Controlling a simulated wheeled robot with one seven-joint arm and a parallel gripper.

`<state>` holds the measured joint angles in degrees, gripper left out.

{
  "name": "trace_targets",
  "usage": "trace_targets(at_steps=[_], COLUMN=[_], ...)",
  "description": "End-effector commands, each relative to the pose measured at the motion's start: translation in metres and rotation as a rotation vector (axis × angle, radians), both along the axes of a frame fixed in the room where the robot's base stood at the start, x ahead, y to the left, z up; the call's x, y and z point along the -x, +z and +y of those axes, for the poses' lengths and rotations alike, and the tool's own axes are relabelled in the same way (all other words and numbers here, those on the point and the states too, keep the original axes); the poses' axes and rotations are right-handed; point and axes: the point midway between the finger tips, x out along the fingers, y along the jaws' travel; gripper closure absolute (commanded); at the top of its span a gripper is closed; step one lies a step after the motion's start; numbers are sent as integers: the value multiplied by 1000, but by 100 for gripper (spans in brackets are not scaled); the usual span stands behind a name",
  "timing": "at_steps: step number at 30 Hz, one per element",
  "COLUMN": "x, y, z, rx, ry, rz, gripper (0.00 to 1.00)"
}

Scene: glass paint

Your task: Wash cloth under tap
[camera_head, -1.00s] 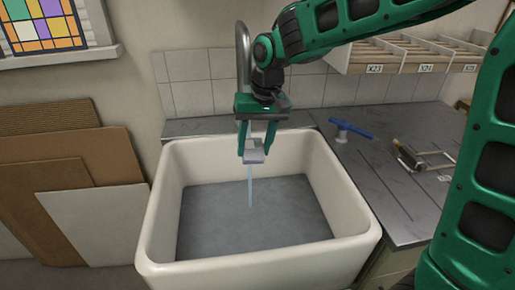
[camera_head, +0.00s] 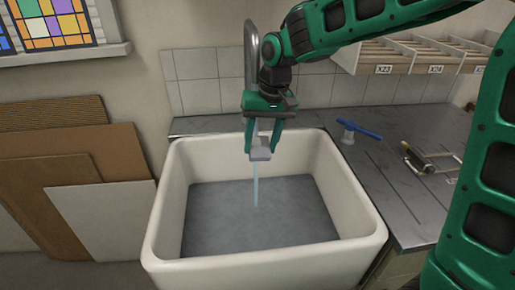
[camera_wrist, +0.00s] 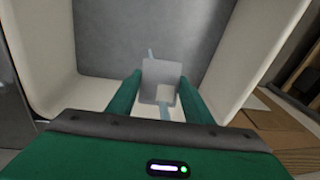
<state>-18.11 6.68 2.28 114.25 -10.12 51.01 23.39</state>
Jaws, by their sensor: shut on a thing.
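My gripper (camera_head: 262,150) is over the back part of the white sink (camera_head: 265,268), in front of the grey curved tap (camera_head: 251,55). It is shut on a small pale grey cloth (camera_head: 260,153), which sits between the fingertips. The cloth also shows between the green fingers in the wrist view (camera_wrist: 158,81). A thin blue stream of water (camera_head: 256,193) runs down below the cloth towards the grey sink floor. In the wrist view, water shows on both sides of the cloth. The tap's outlet is hidden behind my gripper.
Boards (camera_head: 100,220) lean on the wall at left. The sink floor is clear.

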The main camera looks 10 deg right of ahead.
Motion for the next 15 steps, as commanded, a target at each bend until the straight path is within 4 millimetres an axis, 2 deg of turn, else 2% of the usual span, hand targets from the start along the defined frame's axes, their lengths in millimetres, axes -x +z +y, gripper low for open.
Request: trace_targets(at_steps=[15], x=[-2], y=[0], z=[-6], rx=[0], ry=[1], rz=[0], gripper=[79])
